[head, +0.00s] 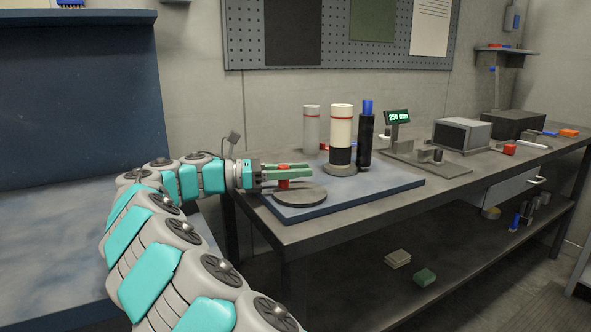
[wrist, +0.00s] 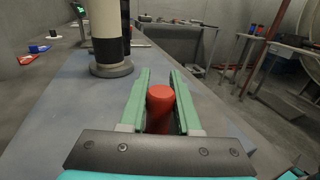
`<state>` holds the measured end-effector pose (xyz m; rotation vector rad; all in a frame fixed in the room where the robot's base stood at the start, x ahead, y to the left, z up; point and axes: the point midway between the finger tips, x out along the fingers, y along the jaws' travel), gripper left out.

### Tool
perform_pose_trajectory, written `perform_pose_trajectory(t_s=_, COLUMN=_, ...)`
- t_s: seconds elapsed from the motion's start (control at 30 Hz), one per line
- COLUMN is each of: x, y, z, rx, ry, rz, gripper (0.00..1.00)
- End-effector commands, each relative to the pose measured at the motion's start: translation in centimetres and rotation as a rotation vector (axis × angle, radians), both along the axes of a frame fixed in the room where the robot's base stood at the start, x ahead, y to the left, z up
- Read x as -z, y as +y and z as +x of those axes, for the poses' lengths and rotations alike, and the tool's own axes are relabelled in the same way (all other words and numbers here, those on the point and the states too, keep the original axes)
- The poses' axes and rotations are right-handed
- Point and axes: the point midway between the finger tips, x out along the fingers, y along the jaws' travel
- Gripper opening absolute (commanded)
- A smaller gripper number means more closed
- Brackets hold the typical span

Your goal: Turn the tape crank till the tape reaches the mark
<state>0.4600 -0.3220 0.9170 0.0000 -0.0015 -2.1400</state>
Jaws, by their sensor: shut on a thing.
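My gripper (head: 309,175) has green fingers shut on the red crank knob (head: 284,184), which stands on a flat dark disc (head: 299,197) at the blue mat's near left. In the wrist view the red knob (wrist: 160,98) sits between the fingers (wrist: 162,72). Behind it stands an upright cream cylinder (head: 341,120) on a round grey base. Its lower part is wrapped in black (head: 340,157), seemingly the tape. A red ring, likely the mark, circles it near the top, with cream surface between. A dark roll with a blue top (head: 366,135) stands right beside the cylinder.
The blue mat (head: 398,186) is clear at its front right. A grey cylinder with a red ring (head: 311,128) stands behind. A small display (head: 398,117) reads 250 mm. Grey boxes (head: 462,134) stand farther right on the bench. A dark blue panel is at left.

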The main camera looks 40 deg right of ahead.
Motion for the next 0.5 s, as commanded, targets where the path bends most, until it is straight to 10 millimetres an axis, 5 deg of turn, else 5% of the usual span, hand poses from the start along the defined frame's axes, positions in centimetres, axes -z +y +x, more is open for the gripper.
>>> perform_pose_trajectory(t_s=0.5, x=-0.04, y=-0.15, z=-0.13, rx=0.064, ry=-0.001, rz=0.001, gripper=0.0)
